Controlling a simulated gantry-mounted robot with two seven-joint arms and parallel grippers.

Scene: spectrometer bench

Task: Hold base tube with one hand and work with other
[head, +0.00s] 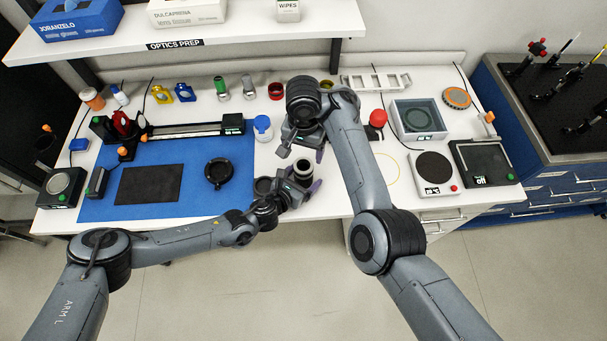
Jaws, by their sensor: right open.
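The base tube (303,172), a short black and silver cylinder, stands upright near the front edge of the white bench, right of the blue mat. My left gripper (299,181) comes in from the left, with its purple-tipped fingers on both sides of the tube and apparently closed on it. The gripper partly hides the tube's lower part. My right gripper (303,149) is above and just behind the tube, pointing down. Its fingers are apart and I see nothing between them.
A blue mat (222,150) carries a black pad (149,185) and a black ring (218,172). A red-capped bottle (377,120), a grey box (418,119) and a round-plate device (434,172) are to the right. A shelf overhangs the back.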

